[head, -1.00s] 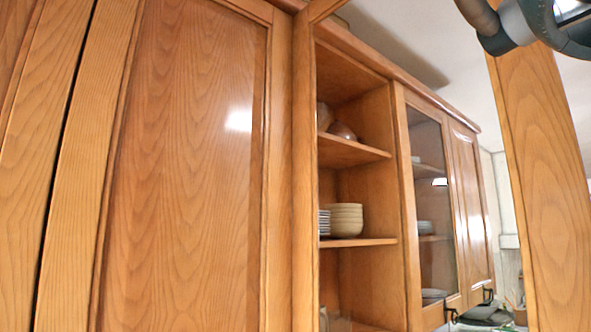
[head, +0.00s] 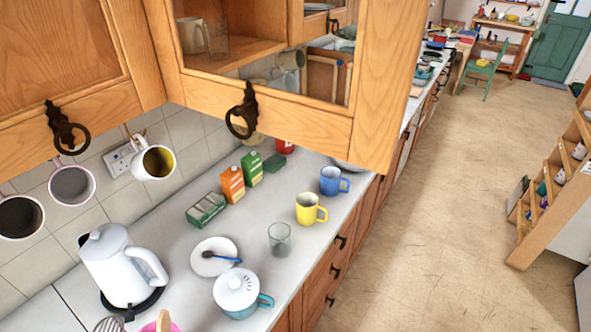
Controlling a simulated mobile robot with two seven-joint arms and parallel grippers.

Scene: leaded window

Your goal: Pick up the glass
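A clear drinking glass (head: 279,239) stands upright on the white countertop (head: 262,290), near its front edge. It is between a white saucer with a spoon and a yellow mug. Another clear glass (head: 217,42) seems to stand in the wall cabinet beside a pale mug, seen through the door pane. Neither of my grippers shows in the head view now.
A yellow mug (head: 311,208), blue mug (head: 334,181), saucer (head: 214,256), lidded teal pot (head: 238,293) and white kettle (head: 122,265) surround the glass. A glazed cabinet door (head: 372,90) juts out above the counter. The floor (head: 455,190) at right is clear.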

